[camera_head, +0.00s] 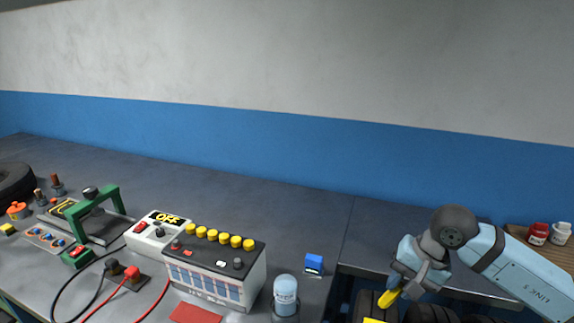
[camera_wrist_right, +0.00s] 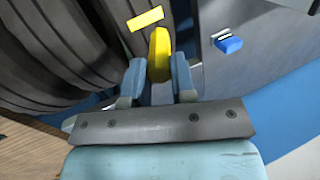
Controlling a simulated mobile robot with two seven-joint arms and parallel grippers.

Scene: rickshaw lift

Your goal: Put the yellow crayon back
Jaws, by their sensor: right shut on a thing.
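My right gripper (camera_head: 398,288) reaches in from the right and is low over dark tyres. It is shut on the yellow crayon (camera_head: 389,299), which sticks out from the fingers, tilted. In the right wrist view the crayon (camera_wrist_right: 159,50) sits between the two blue-grey fingertips (camera_wrist_right: 160,82). A separate flat yellow piece (camera_wrist_right: 146,18) lies just beyond the crayon's tip; a yellow patch also shows at the bottom edge of the head view (camera_head: 374,321).
Dark tyres (camera_head: 364,306) stand below the gripper. Red and white jars (camera_head: 538,233) stand on a wooden surface at right.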

